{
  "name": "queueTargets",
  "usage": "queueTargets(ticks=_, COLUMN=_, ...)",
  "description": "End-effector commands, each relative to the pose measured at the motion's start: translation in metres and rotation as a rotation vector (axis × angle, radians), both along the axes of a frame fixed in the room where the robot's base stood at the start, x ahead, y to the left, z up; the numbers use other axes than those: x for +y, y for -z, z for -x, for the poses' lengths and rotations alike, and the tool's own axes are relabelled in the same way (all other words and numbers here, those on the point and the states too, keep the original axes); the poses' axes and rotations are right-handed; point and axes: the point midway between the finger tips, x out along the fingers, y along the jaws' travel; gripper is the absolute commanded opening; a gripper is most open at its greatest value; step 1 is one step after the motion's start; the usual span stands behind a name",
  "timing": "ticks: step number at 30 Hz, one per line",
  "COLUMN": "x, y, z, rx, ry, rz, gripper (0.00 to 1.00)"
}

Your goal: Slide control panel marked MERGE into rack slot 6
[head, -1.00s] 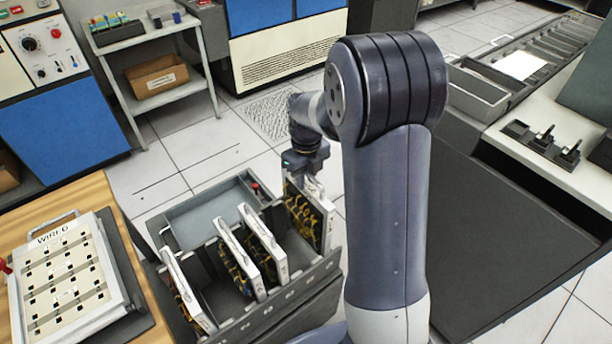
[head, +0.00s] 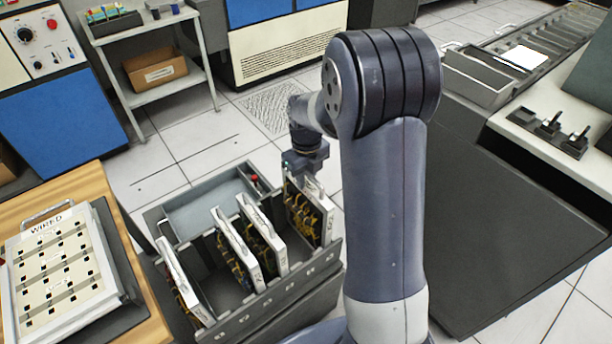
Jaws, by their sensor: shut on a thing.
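The rack (head: 300,284) is an open grey bin with numbered slots along its front edge, left of my arm. My gripper (head: 303,172) is shut on the top of a white-edged panel (head: 305,212) with yellow wiring. That panel stands upright at the rack's right end, with its lower part behind the front wall. I cannot read a MERGE mark or tell whether it is fully seated. The fingertips are small and partly hidden by the panel and arm.
Two similar panels (head: 236,248) stand mid-rack, and one (head: 185,284) stands at its left end. A grey tray (head: 205,208) adjoins the rack's back. A board marked WIRED (head: 55,268) lies on the wooden table at left. A dark flat surface (head: 500,230) lies right of my arm.

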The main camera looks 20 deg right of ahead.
Motion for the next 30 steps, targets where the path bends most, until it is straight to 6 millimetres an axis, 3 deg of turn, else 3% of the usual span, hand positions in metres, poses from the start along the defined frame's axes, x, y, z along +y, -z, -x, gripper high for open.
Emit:
queueTargets(ticks=8, x=0.000, y=-0.001, z=-0.001, rx=-0.005, ry=0.000, rz=0.000, gripper=0.00)
queueTargets(ticks=30, x=0.000, y=0.024, z=-0.001, rx=-0.005, ry=0.000, rz=0.000, gripper=0.00)
